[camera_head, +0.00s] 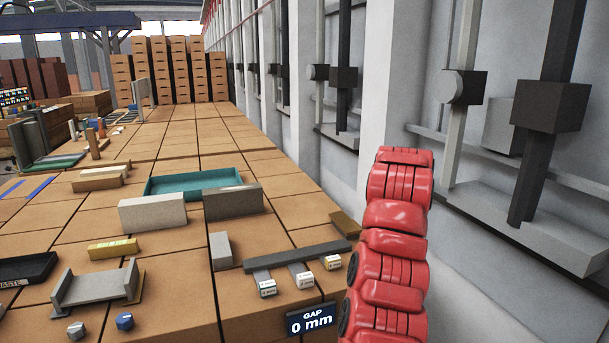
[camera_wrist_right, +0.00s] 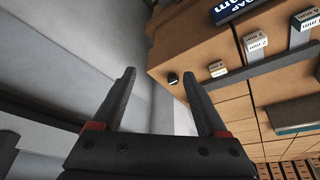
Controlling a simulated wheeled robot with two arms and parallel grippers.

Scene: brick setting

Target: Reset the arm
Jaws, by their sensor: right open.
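My right arm (camera_head: 395,235) rises in red segments at the right of the head view, beside the wall and the right edge of the tiled work surface. Its gripper is outside the head view. In the right wrist view my right gripper (camera_wrist_right: 160,95) is open, its two dark fingers apart with nothing between them. It points past the edge of the work surface toward the grey wall. My left gripper is in neither view.
The tiled surface (camera_head: 190,265) holds a teal tray (camera_head: 195,182), a light grey block (camera_head: 152,212), a dark grey block (camera_head: 233,202), a "GAP 0 mm" sign (camera_head: 311,319) and a black tray (camera_head: 25,269). Brick stacks (camera_head: 170,70) stand far back. The wall (camera_head: 395,80) is close right.

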